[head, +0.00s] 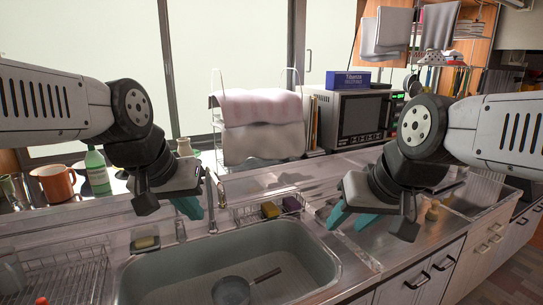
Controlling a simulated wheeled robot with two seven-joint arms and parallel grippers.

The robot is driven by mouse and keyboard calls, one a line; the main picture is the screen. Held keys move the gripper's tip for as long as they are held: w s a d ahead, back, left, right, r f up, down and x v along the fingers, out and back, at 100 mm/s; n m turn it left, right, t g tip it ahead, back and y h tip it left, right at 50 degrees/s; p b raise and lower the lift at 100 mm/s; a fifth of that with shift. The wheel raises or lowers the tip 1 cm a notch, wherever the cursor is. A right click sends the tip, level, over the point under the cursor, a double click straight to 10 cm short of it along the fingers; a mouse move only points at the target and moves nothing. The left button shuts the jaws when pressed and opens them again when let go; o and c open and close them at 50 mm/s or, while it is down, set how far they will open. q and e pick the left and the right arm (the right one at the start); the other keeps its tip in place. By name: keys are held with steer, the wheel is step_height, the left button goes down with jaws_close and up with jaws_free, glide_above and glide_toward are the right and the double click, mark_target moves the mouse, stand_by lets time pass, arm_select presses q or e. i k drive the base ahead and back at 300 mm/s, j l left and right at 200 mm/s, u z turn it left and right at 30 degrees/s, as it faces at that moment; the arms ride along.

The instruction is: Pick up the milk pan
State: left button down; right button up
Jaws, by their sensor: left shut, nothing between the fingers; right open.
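The milk pan (231,289) is a small dark pan lying in the sink (320,267), near its front. Its handle points up and to the right. My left gripper (192,210) is shut and empty, above the counter behind the sink and left of the faucet. My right gripper (350,222) is open and empty, above the counter at the sink's right rear corner. Both grippers are apart from the pan. The lower edge of the picture cuts close to the pan's bowl.
The faucet (211,200) rises behind the sink. A wire rack with sponges (270,209) sits behind the sink's rim. A dish rack (70,278) stands at the left. An orange mug (57,183) and a green bottle (97,171) stand at the back left. A microwave (352,118) is at the back.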

mark_target(230, 290)
steer(key=l+u, duration=0.8)
steer(key=k+l, duration=0.05)
steer(key=l, duration=0.05)
